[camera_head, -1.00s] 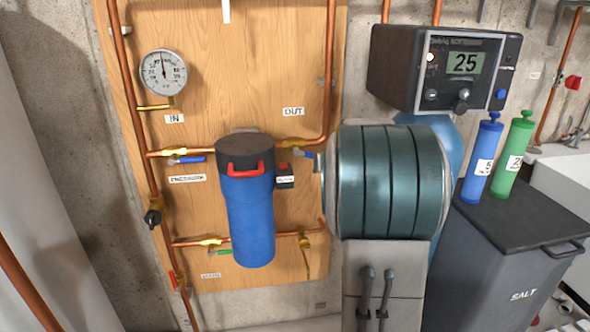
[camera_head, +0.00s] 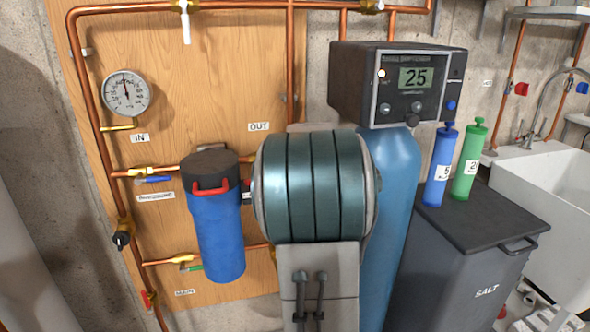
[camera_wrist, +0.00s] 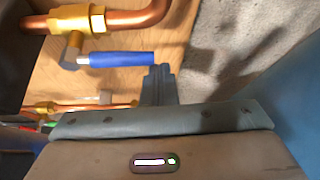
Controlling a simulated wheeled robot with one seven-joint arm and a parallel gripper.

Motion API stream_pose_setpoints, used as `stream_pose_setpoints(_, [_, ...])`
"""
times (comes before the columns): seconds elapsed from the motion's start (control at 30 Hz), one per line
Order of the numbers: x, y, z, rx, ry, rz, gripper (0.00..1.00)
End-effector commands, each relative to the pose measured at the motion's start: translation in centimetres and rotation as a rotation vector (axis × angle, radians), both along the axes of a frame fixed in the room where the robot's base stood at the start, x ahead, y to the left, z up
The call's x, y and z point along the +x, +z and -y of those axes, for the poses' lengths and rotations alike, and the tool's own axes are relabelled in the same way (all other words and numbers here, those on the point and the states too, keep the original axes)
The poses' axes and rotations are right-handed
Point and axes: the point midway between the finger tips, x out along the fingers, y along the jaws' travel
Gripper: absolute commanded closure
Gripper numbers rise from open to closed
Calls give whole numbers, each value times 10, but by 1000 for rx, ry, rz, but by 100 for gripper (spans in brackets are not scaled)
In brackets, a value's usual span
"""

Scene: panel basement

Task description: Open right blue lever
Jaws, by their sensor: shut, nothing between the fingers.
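The right blue lever (camera_wrist: 122,59) shows in the wrist view. It lies roughly parallel to the copper pipe above it and joins a brass valve (camera_wrist: 75,20) at its left end. My gripper (camera_wrist: 161,72) is shut and empty, with its tips just beside the lever's free right end. I cannot tell whether they touch. In the head view my arm hides the right lever and the gripper. The left blue lever (camera_head: 153,179) sits under the IN pipe at the panel's left.
A blue filter housing (camera_head: 215,225) with a red handle hangs left of my arm. The water softener (camera_head: 398,85) and its blue tank (camera_head: 396,190) stand close on the right. The salt bin (camera_head: 440,275) carries blue and green bottles. Copper pipes (camera_head: 85,110) frame the wooden panel.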

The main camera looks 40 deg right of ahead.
Motion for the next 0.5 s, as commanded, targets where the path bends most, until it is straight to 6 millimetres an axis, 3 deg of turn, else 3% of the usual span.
stream_pose_setpoints(0.27, [0, -3, -1, 1, 2, 1, 100])
stream_pose_setpoints(0.5, [-3, -26, 1, 0, 3, 1, 100])
